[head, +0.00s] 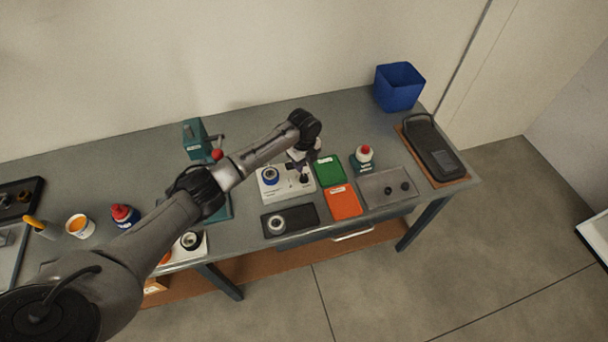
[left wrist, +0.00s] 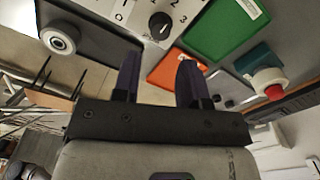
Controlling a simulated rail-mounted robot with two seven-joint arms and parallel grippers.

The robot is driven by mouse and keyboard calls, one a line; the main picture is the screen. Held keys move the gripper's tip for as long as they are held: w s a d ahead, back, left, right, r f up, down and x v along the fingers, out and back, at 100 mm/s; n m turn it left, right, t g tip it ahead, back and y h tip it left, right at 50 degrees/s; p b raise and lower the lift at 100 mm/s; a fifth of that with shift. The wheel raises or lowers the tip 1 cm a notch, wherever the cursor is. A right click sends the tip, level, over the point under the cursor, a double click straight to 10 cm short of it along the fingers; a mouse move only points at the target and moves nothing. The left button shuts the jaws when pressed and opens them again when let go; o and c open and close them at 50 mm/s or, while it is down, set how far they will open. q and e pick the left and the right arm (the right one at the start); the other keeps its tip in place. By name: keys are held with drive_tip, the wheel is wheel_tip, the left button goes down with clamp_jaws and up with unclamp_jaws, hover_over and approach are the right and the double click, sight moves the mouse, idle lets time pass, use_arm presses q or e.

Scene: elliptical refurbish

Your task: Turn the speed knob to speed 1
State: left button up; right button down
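The black speed knob (left wrist: 160,26) sits on a white control panel (left wrist: 140,12) with printed numbers around it; a 2 and a 3 are readable to its right. A small white mark shows on the knob, but I cannot tell which number it points to. In the head view the white unit (head: 272,193) stands on the bench, with the knob mostly hidden by my left gripper (head: 303,172). The left gripper is above the unit's right part. In the left wrist view its two dark fingers (left wrist: 157,66) are apart and empty, with the knob beyond their tips. My right gripper is not in view.
Beside the unit are a green tray (head: 329,170), an orange tray (head: 344,202) and a red-topped button box (head: 364,157). A dark mat (head: 300,216) with a ring part lies in front. A blue bin (head: 399,86) stands at the back right.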

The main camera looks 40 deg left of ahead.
sight(304, 176)
use_arm(q)
wheel_tip(304, 176, down, 7)
drive_tip(key=shift+f+b, duration=0.2)
drive_tip(key=shift+b, duration=0.1)
drive_tip(key=c, duration=0.6)
drive_tip(key=shift+c, duration=0.2)
